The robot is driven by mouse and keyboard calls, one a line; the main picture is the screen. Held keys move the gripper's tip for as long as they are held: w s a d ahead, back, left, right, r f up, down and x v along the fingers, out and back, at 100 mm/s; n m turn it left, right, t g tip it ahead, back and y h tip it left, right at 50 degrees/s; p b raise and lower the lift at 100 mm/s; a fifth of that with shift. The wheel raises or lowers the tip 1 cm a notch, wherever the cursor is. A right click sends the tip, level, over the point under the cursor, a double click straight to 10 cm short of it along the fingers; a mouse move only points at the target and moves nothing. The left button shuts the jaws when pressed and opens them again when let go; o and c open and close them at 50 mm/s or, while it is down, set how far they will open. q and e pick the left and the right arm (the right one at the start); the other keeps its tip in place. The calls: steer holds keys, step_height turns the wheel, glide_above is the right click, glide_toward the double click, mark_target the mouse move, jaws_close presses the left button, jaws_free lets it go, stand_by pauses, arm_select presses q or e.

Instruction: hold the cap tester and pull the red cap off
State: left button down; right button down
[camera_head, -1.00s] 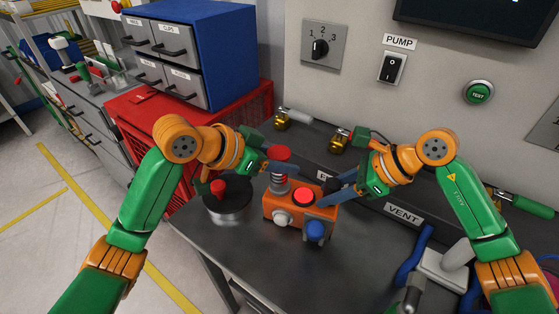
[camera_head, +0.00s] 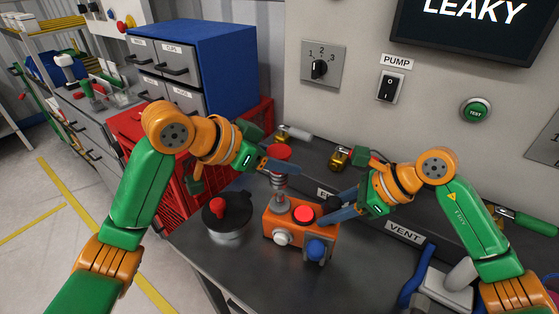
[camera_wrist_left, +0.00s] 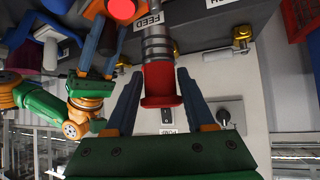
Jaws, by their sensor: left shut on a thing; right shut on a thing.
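My left gripper (camera_head: 284,168) is shut on the red cap (camera_head: 278,152). A ribbed grey piece (camera_head: 279,181) hangs under the cap, above a small grey stub (camera_head: 280,201) on the tester; the gap between them is hard to judge. In the left wrist view the red cap (camera_wrist_left: 160,83) sits between the finger tips (camera_wrist_left: 158,88).
A black round pot with a red knob (camera_head: 218,206) stands left of the tester. The wall screen (camera_head: 470,30) reads LEAKY. Brass valves (camera_head: 340,158) lie behind, near the wall. A blue hose (camera_head: 413,268) is at the right. Bare bench (camera_head: 365,275) lies in front.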

steer(key=shift+c, duration=2.1)
jaws_free()
steer(key=v, duration=1.2)
